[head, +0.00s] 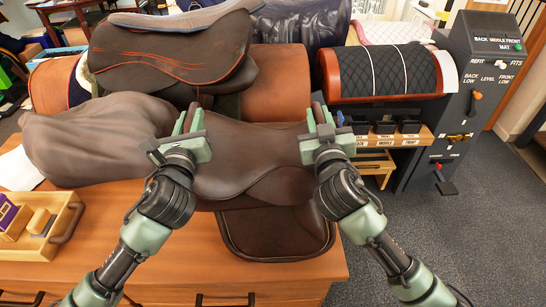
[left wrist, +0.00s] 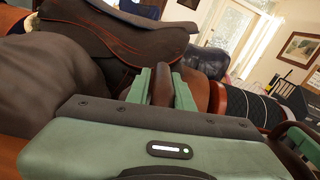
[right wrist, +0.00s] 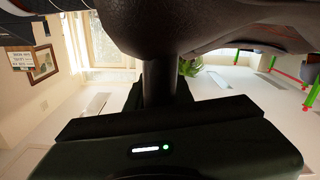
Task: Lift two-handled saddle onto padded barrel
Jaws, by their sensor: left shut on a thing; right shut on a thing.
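The dark brown two-handled saddle (head: 250,160) is in the middle of the head view, its flap (head: 280,230) hanging low over the bench front. My left gripper (head: 187,122) is shut on the saddle's left handle, which shows between the fingers in the left wrist view (left wrist: 174,84). My right gripper (head: 322,118) is shut on the right handle; in the right wrist view the handle (right wrist: 159,75) runs down between the fingers from the dark saddle underside (right wrist: 190,25). The padded barrel (head: 380,72), black quilted with white lines and reddish-brown ends, stands at the back right. Its underside is hidden.
A grey control post (head: 490,70) with levers stands right of the barrel. A wooden shelf (head: 400,137) fronts it. Another dark saddle (head: 170,60) and a covered brown form (head: 90,140) fill the left. A wooden tray (head: 65,230) lies on the bench (head: 170,260). Floor at right is clear.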

